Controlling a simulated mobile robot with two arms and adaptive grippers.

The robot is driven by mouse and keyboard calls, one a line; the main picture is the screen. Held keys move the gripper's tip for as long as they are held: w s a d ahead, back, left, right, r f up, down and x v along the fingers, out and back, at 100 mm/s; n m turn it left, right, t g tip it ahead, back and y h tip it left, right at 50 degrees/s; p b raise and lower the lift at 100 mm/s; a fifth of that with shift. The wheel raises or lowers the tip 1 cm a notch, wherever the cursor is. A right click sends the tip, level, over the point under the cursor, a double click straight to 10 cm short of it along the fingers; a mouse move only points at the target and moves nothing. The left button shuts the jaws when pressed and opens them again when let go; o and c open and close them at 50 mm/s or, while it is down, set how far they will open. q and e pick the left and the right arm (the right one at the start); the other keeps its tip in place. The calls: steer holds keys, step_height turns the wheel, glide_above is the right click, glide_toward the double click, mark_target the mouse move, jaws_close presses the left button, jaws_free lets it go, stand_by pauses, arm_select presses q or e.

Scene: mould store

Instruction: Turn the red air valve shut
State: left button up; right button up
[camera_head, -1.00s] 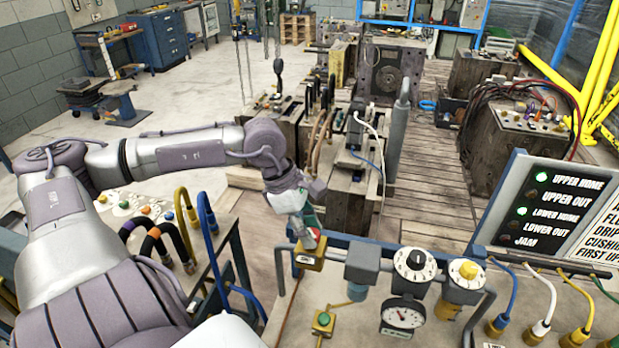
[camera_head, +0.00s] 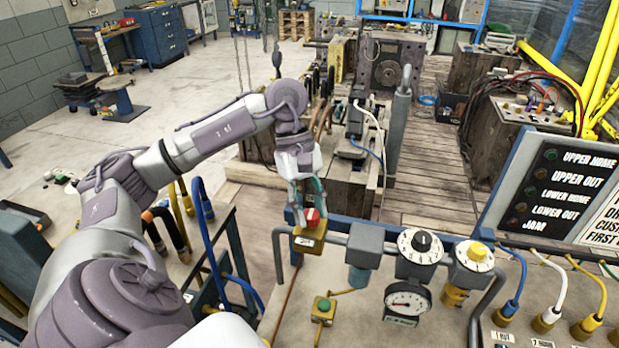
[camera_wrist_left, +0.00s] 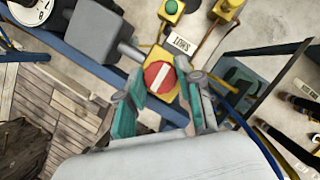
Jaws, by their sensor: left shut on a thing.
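The red air valve (camera_head: 312,215) is a round red knob on a yellow block (camera_head: 307,241), at the left end of the grey pipe line on the near panel. In the left wrist view the red knob (camera_wrist_left: 159,77) shows a white bar across its face, and a white label reading SHUT (camera_wrist_left: 181,43) lies beside it. My left gripper (camera_head: 307,207) comes down over the knob from behind. Its teal fingers (camera_wrist_left: 160,92) stand on either side of the knob, shut on it. The far finger's contact is partly hidden in the head view. My right gripper is not in view.
Right of the valve stand a grey filter unit (camera_head: 365,243), a black-knobbed dial (camera_head: 421,245), a gauge (camera_head: 407,301) and a yellow-knobbed dial (camera_head: 474,255). A green button (camera_head: 324,305) sits in front. The lamp board (camera_head: 548,192) stands at right.

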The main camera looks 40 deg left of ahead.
arm_select(q)
steer(key=shift+m, duration=0.3)
steer(key=o, duration=1.1)
steer(key=shift+a, duration=0.1)
steer(key=shift+o, duration=0.2)
steer(key=v, duration=1.2)
steer(key=shift+w, duration=0.25)
steer(key=shift+f, duration=0.1)
steer(key=shift+s+f, duration=0.1)
